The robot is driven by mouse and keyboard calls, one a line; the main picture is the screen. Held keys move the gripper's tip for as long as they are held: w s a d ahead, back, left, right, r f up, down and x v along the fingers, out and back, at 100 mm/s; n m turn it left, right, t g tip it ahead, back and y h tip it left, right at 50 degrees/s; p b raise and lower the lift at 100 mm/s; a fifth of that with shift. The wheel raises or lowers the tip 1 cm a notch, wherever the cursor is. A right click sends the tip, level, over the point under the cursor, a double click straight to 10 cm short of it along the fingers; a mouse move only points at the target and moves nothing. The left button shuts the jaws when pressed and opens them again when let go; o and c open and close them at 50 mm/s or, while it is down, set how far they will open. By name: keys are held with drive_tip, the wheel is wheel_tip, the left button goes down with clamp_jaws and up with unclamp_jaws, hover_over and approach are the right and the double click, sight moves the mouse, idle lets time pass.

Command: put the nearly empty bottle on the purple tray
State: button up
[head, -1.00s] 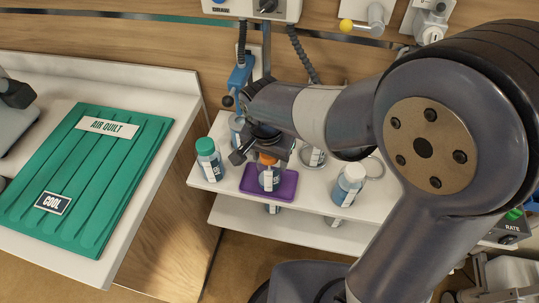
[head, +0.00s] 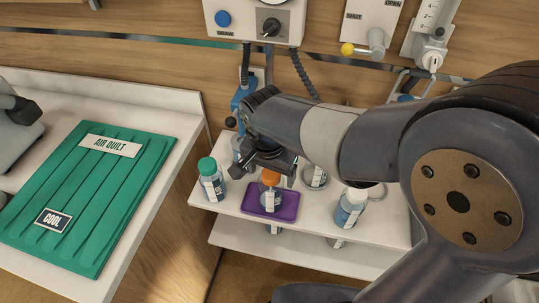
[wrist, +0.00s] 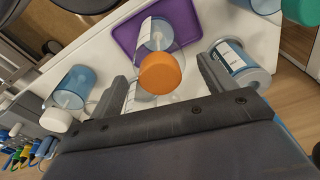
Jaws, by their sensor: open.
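A clear bottle with an orange cap (head: 270,178) stands upright on the purple tray (head: 285,212), on the white shelf. It looks mostly clear, though its liquid level is hard to read. In the wrist view, the bottle's orange cap (wrist: 161,74) shows between my fingers, over the purple tray (wrist: 126,36). My gripper (head: 265,165) is open and close above the bottle, with its fingers (wrist: 168,80) spread to either side of the cap. The fingers do not appear to press on the bottle.
A green-capped bottle (head: 211,182) stands left of the tray and a white-capped blue bottle (head: 350,207) right of it. Another bottle (head: 315,176) stands behind, partly hidden. A labelled bottle (wrist: 238,66) is close beside one finger. A green quilt (head: 90,190) lies on the left counter.

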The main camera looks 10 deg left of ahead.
drive_tip(key=r, duration=0.6)
drive_tip(key=s+r, duration=0.1)
drive_tip(key=r, duration=0.2)
drive_tip(key=shift+a+r, duration=0.1)
drive_tip(key=shift+a, duration=0.05)
